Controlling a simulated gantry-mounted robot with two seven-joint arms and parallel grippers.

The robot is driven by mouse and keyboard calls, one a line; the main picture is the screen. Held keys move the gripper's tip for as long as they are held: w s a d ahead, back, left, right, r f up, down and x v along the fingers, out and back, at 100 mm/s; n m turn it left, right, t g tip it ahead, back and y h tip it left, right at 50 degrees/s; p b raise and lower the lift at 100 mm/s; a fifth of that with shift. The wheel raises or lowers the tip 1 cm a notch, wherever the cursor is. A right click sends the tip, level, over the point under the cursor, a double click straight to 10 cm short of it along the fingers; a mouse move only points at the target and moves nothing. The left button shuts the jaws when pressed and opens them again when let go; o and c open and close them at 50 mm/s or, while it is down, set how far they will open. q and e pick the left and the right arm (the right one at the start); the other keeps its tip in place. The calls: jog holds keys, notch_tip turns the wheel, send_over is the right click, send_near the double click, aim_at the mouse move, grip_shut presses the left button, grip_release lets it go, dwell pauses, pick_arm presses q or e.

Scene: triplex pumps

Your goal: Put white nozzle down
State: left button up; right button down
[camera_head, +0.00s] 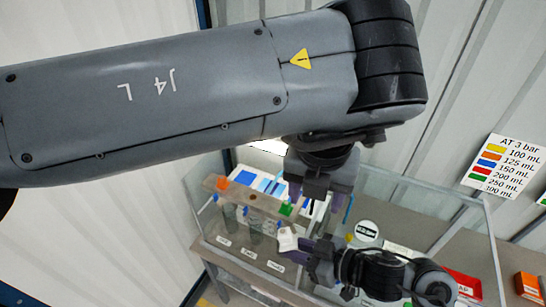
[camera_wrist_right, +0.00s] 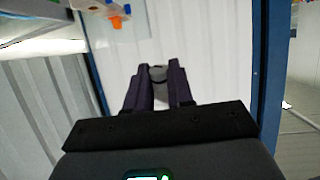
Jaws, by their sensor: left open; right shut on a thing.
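The white nozzle (camera_head: 287,240) is held at the tip of my right gripper (camera_head: 301,243), which is shut on it and points left. My left gripper (camera_head: 317,200) is open and points down, above and slightly right of the right gripper.
An orange nozzle (camera_head: 223,183) and a green nozzle (camera_head: 286,209) are on the rack, with clear containers and white labels below. A white round thing (camera_head: 367,230) stands to the right. A red box (camera_head: 464,283) and a glass enclosure are at the right. My left arm hides much of the background.

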aim_at(287, 235)
pick_arm(q)
jog(key=w+a+f+n+g+h, duration=0.1)
jog(key=a+f+n+h, duration=0.25)
jog(key=a, duration=0.55)
jog(key=shift+m, duration=0.25)
jog(key=x, duration=1.3)
jog(key=shift+s+d, duration=0.2)
jog(key=shift+d+r+h, duration=0.1)
jog(key=shift+d+h, duration=0.05)
jog(key=shift+h, duration=0.1)
grip_shut()
pick_arm(e)
jog(key=shift+a, duration=0.1)
jog(key=c, duration=1)
grip_release()
jog(key=shift+c, duration=0.2)
jog(key=shift+o, duration=0.7)
